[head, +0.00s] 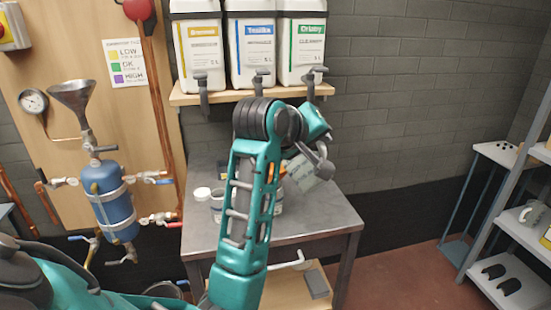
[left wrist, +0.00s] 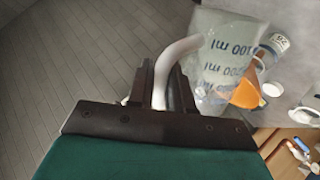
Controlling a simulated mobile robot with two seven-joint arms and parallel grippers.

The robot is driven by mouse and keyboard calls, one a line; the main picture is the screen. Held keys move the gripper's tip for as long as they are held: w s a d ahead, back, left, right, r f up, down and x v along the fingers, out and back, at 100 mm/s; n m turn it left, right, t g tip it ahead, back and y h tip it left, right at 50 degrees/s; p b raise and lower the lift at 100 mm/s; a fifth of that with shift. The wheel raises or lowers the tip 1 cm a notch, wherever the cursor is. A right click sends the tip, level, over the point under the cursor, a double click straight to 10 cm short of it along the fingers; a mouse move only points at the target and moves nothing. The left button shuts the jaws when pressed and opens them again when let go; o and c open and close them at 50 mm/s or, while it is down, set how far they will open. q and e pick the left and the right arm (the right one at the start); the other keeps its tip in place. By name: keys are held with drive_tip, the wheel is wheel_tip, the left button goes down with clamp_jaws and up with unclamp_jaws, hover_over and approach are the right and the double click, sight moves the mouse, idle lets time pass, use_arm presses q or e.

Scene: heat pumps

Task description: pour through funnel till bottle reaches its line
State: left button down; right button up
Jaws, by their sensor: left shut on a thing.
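My left gripper (head: 317,158) is above the grey table and shut on the pale handle (left wrist: 176,60) of a translucent measuring jug (head: 309,175). The jug, with blue ml marks, also shows in the left wrist view (left wrist: 222,62). It looks tilted in the head view; its contents cannot be made out. An orange funnel (left wrist: 248,92) shows just beyond the jug in the left wrist view, partly hidden by it. A small container with a blue label (left wrist: 272,48) stands close by. My arm hides much of this area in the head view. My right gripper is not in view.
The grey table (head: 315,215) carries a pale tub (head: 216,205) and a white lid (head: 202,193). A shelf (head: 240,97) above holds three large canisters with taps. A blue tank (head: 108,200) with a steel funnel (head: 75,95) is left; a rack (head: 510,230) stands right.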

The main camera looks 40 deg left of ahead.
use_arm(q)
drive_tip(key=shift+w+a+r+n+h+p, duration=0.25)
drive_tip(key=shift+a+r+n+h+p, duration=0.2)
drive_tip(key=shift+a+r, duration=0.35)
idle(4.0)
drive_tip(key=shift+d, duration=0.15)
